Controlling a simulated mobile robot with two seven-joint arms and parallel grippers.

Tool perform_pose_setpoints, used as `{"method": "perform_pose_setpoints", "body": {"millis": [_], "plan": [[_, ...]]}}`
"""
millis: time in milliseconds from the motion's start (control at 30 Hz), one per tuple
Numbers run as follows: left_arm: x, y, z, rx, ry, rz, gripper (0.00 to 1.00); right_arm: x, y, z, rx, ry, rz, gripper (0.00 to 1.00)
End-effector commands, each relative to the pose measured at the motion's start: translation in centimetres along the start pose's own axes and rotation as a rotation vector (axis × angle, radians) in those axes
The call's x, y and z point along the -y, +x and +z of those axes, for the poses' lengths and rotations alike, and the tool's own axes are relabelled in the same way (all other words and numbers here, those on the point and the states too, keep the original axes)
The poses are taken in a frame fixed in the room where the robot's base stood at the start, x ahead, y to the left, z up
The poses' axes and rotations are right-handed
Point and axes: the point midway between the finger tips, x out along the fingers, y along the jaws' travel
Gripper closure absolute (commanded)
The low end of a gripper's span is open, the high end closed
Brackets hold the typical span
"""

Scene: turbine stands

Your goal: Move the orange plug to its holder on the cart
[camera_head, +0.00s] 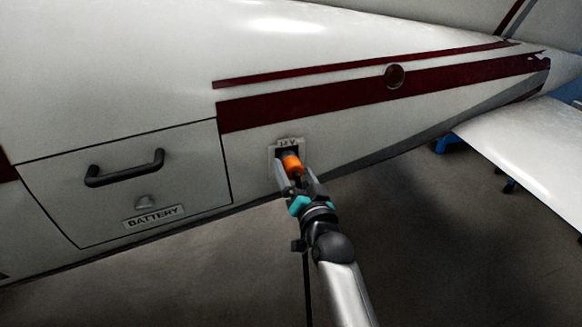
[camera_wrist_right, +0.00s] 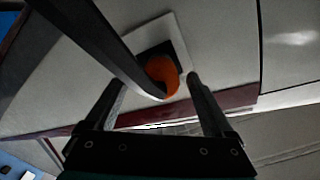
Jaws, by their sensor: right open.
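The orange plug (camera_head: 292,163) sits in a socket (camera_head: 287,144) on the side of a white aircraft body. A dark cable hangs down from the plug. My right gripper (camera_head: 296,180) is at the plug, with its two fingers apart on either side of it. In the right wrist view the plug (camera_wrist_right: 161,76) shows beyond and between the fingers of the right gripper (camera_wrist_right: 158,84), with the black cable (camera_wrist_right: 108,40) crossing in front. I cannot tell whether a finger touches the plug. The cart and the holder are not in view. My left gripper is not in view.
A battery hatch (camera_head: 60,190) with a black handle (camera_head: 125,168) is left of the socket. The aircraft's lower edge runs just below the socket. A white wing-like surface (camera_head: 530,140) juts in at the right. The dark floor (camera_head: 430,240) below looks clear.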

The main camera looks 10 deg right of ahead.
Motion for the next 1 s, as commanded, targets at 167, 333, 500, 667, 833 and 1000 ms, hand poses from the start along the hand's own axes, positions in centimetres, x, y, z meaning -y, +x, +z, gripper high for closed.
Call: {"method": "perform_pose_setpoints", "body": {"millis": [167,333,500,667,833,1000], "plan": [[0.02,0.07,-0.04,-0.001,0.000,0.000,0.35,0.01,0.48,0.01,0.000,0.000,0.000,0.12],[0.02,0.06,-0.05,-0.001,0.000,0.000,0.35,0.01,0.48,0.01,0.001,0.000,0.000,0.12],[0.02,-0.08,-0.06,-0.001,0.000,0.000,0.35,0.04,0.46,-0.01,0.001,0.000,0.000,0.12],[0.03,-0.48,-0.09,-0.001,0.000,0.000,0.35,0.09,0.45,-0.04,0.002,-0.001,0.000,0.12],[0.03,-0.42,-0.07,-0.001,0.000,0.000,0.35,0.04,0.45,0.04,0.001,0.000,0.000,0.12],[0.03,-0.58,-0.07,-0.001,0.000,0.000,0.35,0.04,0.44,0.00,0.001,-0.001,0.000,0.12]]}}
